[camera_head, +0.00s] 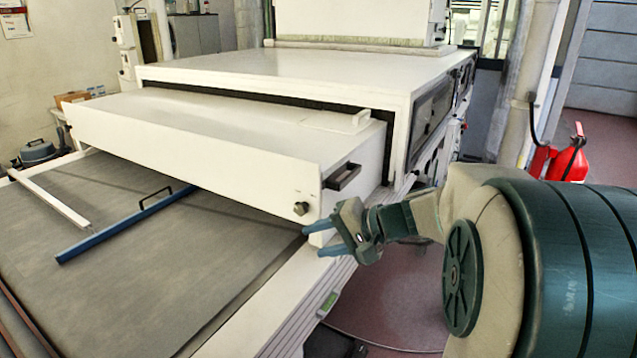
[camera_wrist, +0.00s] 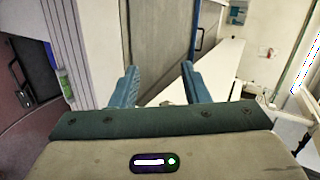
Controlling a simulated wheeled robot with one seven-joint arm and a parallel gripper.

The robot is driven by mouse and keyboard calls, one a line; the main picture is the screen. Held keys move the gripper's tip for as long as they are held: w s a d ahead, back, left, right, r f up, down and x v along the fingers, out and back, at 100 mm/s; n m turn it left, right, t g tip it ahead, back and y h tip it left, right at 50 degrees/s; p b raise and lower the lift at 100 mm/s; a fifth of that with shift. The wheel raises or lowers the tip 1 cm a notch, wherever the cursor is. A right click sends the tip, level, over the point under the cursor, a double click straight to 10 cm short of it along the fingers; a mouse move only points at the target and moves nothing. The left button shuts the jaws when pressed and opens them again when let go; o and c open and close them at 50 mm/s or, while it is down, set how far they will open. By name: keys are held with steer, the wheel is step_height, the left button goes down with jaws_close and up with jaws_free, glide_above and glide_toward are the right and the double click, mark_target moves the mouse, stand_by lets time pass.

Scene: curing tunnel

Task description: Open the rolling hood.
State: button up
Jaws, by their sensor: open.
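The rolling hood (camera_head: 200,140) is a long white cover at the mouth of the white tunnel housing (camera_head: 300,72), above the grey conveyor bed. A black handle (camera_head: 343,177) sits on its right end face, and a dark knob (camera_head: 300,208) is near its lower front corner. My gripper (camera_head: 313,241) is open and empty, just below the knob and lower than the handle. Its blue fingers point left, near the bed's edge. I cannot tell whether they touch anything. In the wrist view the open fingers (camera_wrist: 159,70) stand apart with nothing gripped between them.
A blue bar (camera_head: 125,225) with a black handle lies across the grey bed (camera_head: 190,275), with a white bar (camera_head: 48,198) further left. A red extinguisher (camera_head: 569,160) stands at the right. Reddish floor (camera_head: 400,300) shows beside the machine, under my arm.

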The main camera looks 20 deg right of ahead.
steer(key=w+d+m+t+b, duration=0.2)
steer(key=w+d+m+t, duration=0.15)
steer(key=w+d, duration=0.4)
steer(key=m+t+h+b, duration=0.1)
steer(key=m+t+h, duration=0.15)
steer(key=t, duration=0.35)
glide_toward(351, 178)
steer(key=shift+m, duration=0.3)
steer(key=p+x, duration=0.3)
steer(key=x, duration=0.7)
steer(key=shift+w+f, duration=0.1)
steer(key=shift+w, duration=0.25)
jaws_close()
